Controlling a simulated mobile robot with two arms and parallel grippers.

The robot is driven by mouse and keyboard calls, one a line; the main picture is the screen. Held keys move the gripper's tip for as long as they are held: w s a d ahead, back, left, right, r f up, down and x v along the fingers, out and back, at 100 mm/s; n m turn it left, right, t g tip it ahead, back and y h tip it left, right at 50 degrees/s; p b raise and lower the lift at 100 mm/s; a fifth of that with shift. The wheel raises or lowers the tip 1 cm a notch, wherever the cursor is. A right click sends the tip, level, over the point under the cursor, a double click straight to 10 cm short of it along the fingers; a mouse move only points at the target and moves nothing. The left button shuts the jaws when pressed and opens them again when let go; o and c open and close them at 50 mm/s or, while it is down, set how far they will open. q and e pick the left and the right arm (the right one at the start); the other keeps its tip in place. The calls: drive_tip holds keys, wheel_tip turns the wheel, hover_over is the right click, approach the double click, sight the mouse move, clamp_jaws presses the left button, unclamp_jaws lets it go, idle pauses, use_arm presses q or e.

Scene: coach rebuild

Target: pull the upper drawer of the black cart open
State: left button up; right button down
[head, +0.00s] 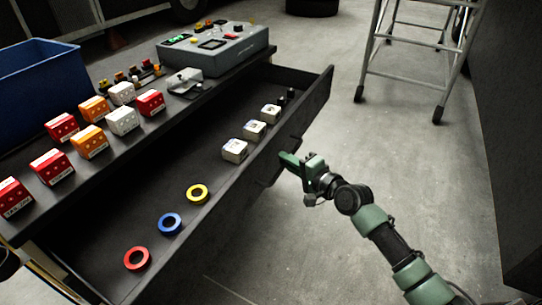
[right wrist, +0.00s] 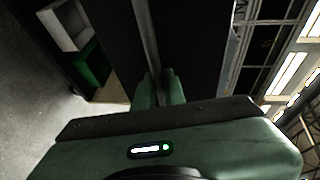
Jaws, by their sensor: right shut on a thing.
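The black cart (head: 95,178) stands at the left with its upper drawer (head: 312,98) pulled out, its inside showing. In the drawer lie a red (head: 137,258), a blue (head: 170,223) and a yellow tape roll (head: 197,193), plus several small white-grey boxes (head: 235,151). My right gripper (head: 287,160) is at the outer side of the drawer front. In the right wrist view its fingers (right wrist: 160,90) are shut on a narrow grey bar (right wrist: 150,45), the drawer's handle. The exact contact is hidden in the head view. My left gripper is not in view.
On the cart top are red, orange and white boxes (head: 122,120), a grey control box (head: 212,50) and a blue bin (head: 38,70). A step ladder (head: 400,75) stands at the back right. A dark panel (head: 510,120) is at the right edge. Floor between is clear.

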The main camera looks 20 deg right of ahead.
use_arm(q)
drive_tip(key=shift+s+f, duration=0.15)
use_arm(e)
drive_tip(key=shift+s+d, duration=1.05)
drive_tip(key=shift+s, duration=0.1)
drive_tip(key=shift+f, duration=0.1)
drive_tip(key=c, duration=1.5)
unclamp_jaws()
